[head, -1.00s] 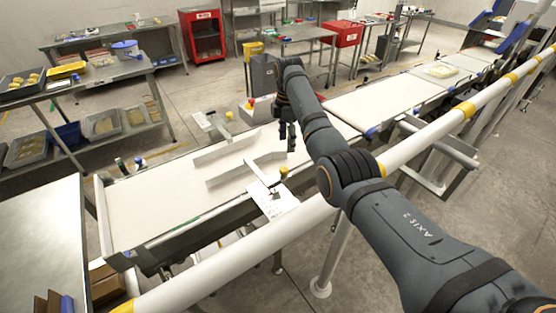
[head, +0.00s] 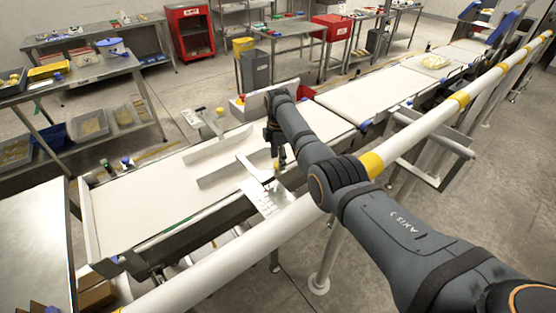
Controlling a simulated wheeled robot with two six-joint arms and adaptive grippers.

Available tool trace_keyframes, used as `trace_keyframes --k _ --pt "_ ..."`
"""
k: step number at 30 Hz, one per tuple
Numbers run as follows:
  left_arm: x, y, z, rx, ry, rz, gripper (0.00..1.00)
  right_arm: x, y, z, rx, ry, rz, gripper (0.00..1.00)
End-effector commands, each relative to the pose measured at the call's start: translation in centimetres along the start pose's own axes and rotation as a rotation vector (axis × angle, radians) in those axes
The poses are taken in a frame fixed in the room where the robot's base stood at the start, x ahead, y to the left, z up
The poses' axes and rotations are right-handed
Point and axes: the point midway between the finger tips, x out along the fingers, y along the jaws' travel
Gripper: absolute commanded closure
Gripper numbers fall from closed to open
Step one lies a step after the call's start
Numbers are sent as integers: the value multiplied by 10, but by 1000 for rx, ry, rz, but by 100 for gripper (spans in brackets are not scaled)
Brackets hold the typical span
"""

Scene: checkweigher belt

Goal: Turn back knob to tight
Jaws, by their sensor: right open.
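My right gripper (head: 279,160) is low over the near side of the belt, at the end of my arm. Its fingers point down and are open. A flat plate (head: 265,197) with dark markings lies just below it on the belt's near edge. The knob beside this plate is hidden behind my gripper, so I cannot tell its setting or whether the fingers touch it. A yellow knob (head: 220,112) stands on the bracket at the far side of the belt, well apart from the gripper. My left gripper is out of view.
Two pale guide rails (head: 222,178) cross the white belt (head: 140,207). A thick white rail (head: 415,132) with yellow bands runs along the near side. The belt's left part is clear.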

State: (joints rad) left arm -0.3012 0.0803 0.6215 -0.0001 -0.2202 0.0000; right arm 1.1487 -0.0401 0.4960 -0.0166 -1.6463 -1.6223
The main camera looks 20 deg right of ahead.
Motion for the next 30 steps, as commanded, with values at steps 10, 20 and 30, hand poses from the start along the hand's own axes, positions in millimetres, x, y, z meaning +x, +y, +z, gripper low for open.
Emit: trace_keyframes --k 10,20,30 --pt "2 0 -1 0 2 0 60 18 0 0 0 0 2 46" --pt "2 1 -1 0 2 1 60 17 0 0 0 0 2 77" --pt "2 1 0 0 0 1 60 17 0 0 7 0 2 100"
